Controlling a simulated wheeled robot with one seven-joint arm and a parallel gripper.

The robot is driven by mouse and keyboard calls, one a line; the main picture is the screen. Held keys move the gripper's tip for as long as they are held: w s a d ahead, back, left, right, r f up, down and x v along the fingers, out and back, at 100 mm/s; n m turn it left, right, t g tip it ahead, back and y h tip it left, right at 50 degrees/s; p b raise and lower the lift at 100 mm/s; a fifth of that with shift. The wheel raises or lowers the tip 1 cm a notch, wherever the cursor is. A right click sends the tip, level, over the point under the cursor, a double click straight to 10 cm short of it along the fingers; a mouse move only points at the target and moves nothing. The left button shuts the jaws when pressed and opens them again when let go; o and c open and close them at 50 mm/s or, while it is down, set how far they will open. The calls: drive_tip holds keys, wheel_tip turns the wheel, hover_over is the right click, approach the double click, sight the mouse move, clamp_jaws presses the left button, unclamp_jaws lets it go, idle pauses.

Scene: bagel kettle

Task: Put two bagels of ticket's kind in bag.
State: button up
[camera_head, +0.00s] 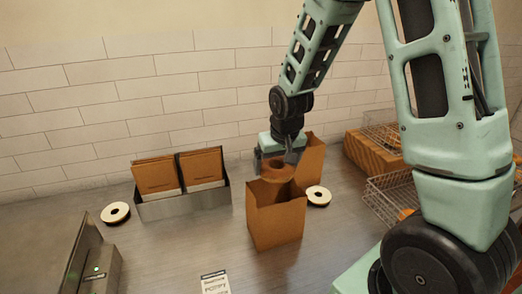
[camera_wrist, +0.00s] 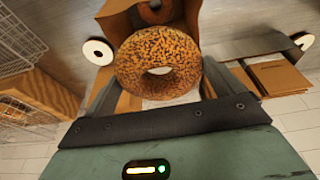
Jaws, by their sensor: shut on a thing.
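My gripper (camera_head: 279,158) is shut on a bagel (camera_head: 276,171), just above the mouth of an open brown paper bag (camera_head: 276,222). In the wrist view the held bagel (camera_wrist: 146,84) is golden brown with many dark specks, lying between the grey fingers. The bag (camera_wrist: 116,18) shows beyond it, with another dark-specked bagel (camera_wrist: 157,12) partly visible inside. The ticket (camera_head: 215,284) lies on the counter at the bottom of the head view; its large word seems to read POPPY.
A metal holder (camera_head: 183,204) with folded brown bags (camera_head: 157,175) stands left of the open bag. Pale rings lie on the counter, one left (camera_head: 115,213) and one right (camera_head: 319,196). Wire baskets (camera_head: 390,194) are at right. A grey device (camera_head: 92,262) with a green light is at front left.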

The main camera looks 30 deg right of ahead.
drive_tip(key=shift+w+f, duration=0.15)
drive_tip(key=shift+w, duration=0.3)
wheel_tip(320, 180, down, 16)
drive_tip(key=b, duration=1.3)
idle(0.4)
drive_tip(key=o, duration=0.7)
drive_tip(key=shift+r+p, duration=2.15)
drive_tip(key=shift+r, duration=0.4)
